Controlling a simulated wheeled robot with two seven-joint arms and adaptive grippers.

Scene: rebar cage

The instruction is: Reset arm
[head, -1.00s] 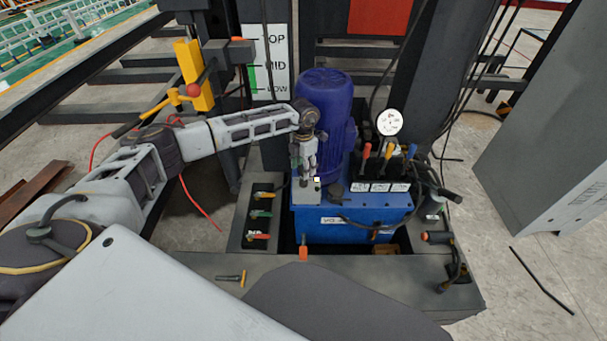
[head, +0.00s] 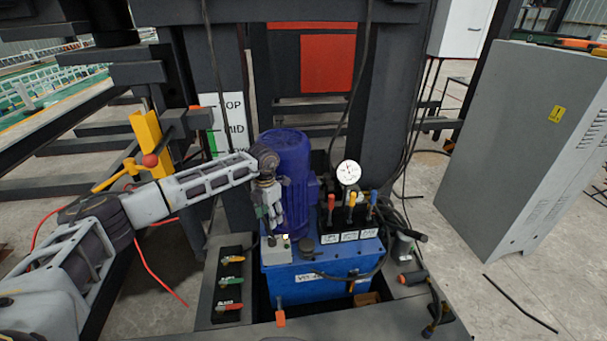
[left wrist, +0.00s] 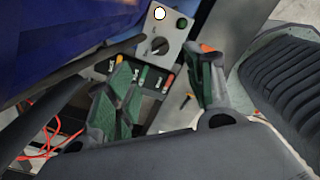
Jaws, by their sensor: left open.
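My left arm reaches in from the left in the head view. Its gripper (head: 270,220) points down beside the blue motor (head: 290,170), just above a small grey control box (head: 277,249). In the left wrist view the left gripper (left wrist: 165,80) has its two green-padded fingers spread apart with nothing between them. The control box (left wrist: 158,45), with a white lit button, a green button and a dark round knob, lies beyond the fingertips. I cannot tell from the head view whether the fingers touch the box. My right gripper is not in view.
A blue hydraulic tank (head: 320,275) carries a pressure gauge (head: 348,173) and red, yellow and blue levers (head: 351,200). A valve panel (head: 230,285) stands left of it. A yellow bracket (head: 146,140) is near my left arm. A grey cabinet (head: 520,150) stands at right.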

